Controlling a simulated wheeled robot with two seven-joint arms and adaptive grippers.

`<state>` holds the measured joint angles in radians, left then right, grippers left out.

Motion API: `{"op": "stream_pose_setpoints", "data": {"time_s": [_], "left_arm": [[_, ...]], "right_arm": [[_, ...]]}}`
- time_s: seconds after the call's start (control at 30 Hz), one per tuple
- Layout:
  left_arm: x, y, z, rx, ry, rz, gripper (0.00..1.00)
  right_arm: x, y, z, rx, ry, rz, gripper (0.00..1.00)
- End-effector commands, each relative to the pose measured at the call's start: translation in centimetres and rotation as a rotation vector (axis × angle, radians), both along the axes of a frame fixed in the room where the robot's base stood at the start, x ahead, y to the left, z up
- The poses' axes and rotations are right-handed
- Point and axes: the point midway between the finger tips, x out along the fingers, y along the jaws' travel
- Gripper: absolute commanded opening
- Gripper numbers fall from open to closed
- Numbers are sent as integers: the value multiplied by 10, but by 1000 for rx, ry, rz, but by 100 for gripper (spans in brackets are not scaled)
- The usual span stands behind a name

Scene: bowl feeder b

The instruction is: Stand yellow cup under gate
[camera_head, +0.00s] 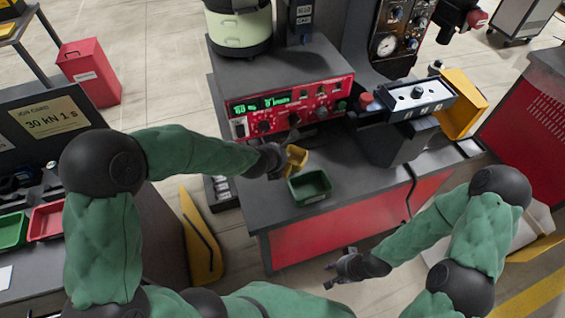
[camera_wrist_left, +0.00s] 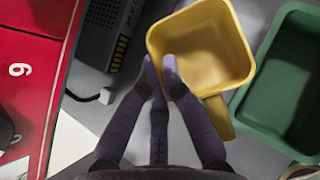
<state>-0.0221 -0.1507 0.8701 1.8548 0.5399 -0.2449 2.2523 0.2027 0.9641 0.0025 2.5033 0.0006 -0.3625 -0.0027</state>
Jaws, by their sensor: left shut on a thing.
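The yellow cup (camera_head: 297,156) is in my left gripper (camera_head: 283,160), above the grey bench and just behind the green bin. In the left wrist view the cup (camera_wrist_left: 205,42) is open toward the camera and looks empty. The fingertips of my left gripper (camera_wrist_left: 162,75) are shut at its near rim, beside the yellow handle (camera_wrist_left: 218,117). My right gripper (camera_head: 332,277) is empty and appears open, in front of the bench's front edge. I cannot tell for certain which part is the gate.
A green bin (camera_head: 310,186) stands on the bench (camera_head: 345,209), right of the cup. A red control panel (camera_head: 290,103) is behind it. A bowl feeder (camera_head: 238,28) stands at the back. A grey device (camera_head: 418,97) stands at the right. The bench's front is clear.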

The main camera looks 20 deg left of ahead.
Motion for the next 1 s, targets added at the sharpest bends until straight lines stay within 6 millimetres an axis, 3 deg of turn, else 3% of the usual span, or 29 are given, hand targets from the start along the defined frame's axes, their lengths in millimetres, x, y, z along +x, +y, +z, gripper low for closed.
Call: {"op": "stream_pose_setpoints", "data": {"time_s": [0.4, 0.87, 0.97, 1.0], "left_arm": [[6, 3, -42, 0, 5, 0, 0], [6, 2, -45, -1, 3, 0, 0], [6, 2, -45, -1, 5, -1, 29], [6, 2, -45, 0, 5, -1, 31]], "right_arm": [[0, 0, -24, 0, 0, 0, 40], [0, 0, -28, 0, -1, 0, 40], [0, 0, -27, 0, 0, 0, 40], [0, 0, -27, 0, 0, 0, 40]]}}
